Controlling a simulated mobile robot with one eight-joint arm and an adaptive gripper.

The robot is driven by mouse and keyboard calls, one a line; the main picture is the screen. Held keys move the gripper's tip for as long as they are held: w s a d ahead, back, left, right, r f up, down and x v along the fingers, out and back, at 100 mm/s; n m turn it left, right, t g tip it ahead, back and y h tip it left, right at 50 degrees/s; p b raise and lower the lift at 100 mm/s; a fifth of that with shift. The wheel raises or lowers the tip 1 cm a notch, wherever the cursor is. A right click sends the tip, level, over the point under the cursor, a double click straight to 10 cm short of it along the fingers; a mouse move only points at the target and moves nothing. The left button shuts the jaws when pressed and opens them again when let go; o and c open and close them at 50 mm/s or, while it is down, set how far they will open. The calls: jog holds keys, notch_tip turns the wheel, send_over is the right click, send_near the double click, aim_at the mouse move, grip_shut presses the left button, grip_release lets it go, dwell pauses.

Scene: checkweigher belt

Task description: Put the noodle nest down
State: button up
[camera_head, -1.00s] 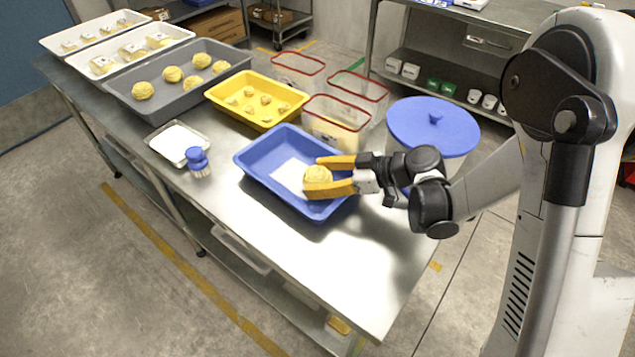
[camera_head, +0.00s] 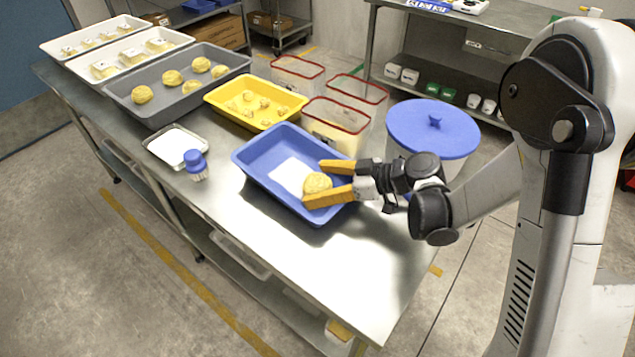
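The noodle nest (camera_head: 317,183), a round pale-yellow bundle, sits low in the blue tray (camera_head: 253,175), at its right end by the edge of a white sheet (camera_head: 290,175). My gripper (camera_head: 312,184) reaches into the tray from the right with its two orange fingers on either side of the nest. The fingers are spread, and a gap shows between the nest and the far finger. The near finger hides part of the nest's lower side, so contact there is unclear.
A yellow tray (camera_head: 223,104) with small pieces, red-rimmed clear bins (camera_head: 337,115) and a blue-lidded tub (camera_head: 433,128) stand behind. A grey tray (camera_head: 165,112) holds several nests. A small metal tray (camera_head: 174,146) and blue brush (camera_head: 196,163) lie left. The table's front right is clear.

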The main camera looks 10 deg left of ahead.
jog(key=shift+f, duration=0.25)
jog(key=shift+r+p, duration=0.45)
jog(key=shift+p, duration=0.1)
jog(key=p+v, duration=0.4)
jog(key=v, duration=0.8)
jog(key=shift+r, duration=0.25)
jog(key=s+d+r+m+t+h, duration=0.2)
jog(key=s+d+r+m+h, duration=0.3)
jog(key=s+d+m+h, duration=0.1)
jog(key=s+d+r+m+t+h, duration=0.2)
jog(key=s+d+r+m+h, duration=0.3)
jog(key=s+d+m, duration=0.3)
jog(key=shift+s+d+m+h, duration=0.25)
jog(key=shift+d+m+h, duration=0.3)
jog(key=shift+m+h, duration=0.2)
